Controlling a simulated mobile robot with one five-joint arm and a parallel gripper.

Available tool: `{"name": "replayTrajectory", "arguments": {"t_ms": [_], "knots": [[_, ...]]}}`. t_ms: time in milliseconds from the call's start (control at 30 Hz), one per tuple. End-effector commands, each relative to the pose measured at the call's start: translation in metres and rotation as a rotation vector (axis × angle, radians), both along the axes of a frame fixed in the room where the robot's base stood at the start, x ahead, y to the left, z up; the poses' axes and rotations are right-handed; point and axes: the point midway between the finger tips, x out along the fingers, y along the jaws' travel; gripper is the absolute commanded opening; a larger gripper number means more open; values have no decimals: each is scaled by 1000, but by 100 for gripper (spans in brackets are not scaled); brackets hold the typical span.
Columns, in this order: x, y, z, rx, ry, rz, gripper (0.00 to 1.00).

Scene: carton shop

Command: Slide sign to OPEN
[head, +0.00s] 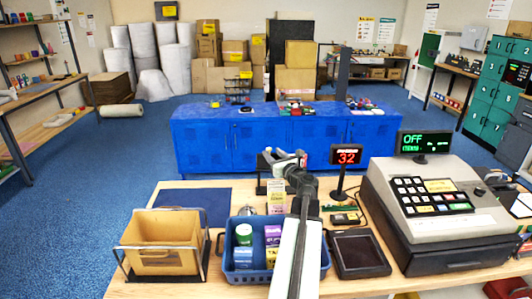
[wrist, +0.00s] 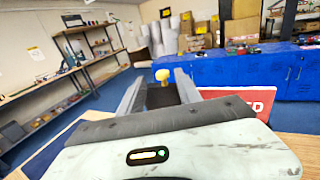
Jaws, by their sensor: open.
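In the wrist view a red sign panel (wrist: 240,98) with white letters, of which the end of a word shows, stands beyond my gripper on the right. My gripper's body hides most of it. My gripper (wrist: 160,88) is open. A yellow knob (wrist: 162,75) on a dark stem shows between the two fingers, near their tips; I cannot tell whether they touch it. In the head view my gripper (head: 288,156) is over the counter's far edge, close to a dark upright piece (head: 262,186). The sign's face cannot be made out there.
On the wooden counter (head: 190,289) are a cardboard bin (head: 160,258) in a wire frame, a blue basket (head: 228,268) with boxes, a dark tablet (head: 358,254), a red number display (head: 346,155) and a cash register (head: 440,205). A dark blue mat (head: 193,204) leaves free room left.

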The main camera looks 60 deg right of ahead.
Motion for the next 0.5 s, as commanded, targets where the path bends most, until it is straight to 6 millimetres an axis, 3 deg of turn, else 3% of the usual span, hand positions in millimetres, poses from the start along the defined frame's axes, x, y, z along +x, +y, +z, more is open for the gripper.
{"name": "replayTrajectory", "arguments": {"t_ms": [233, 500], "knots": [[3, -12, 1, -1, 1, -9, 41], [43, -40, 1, -1, 1, -10, 41]]}}
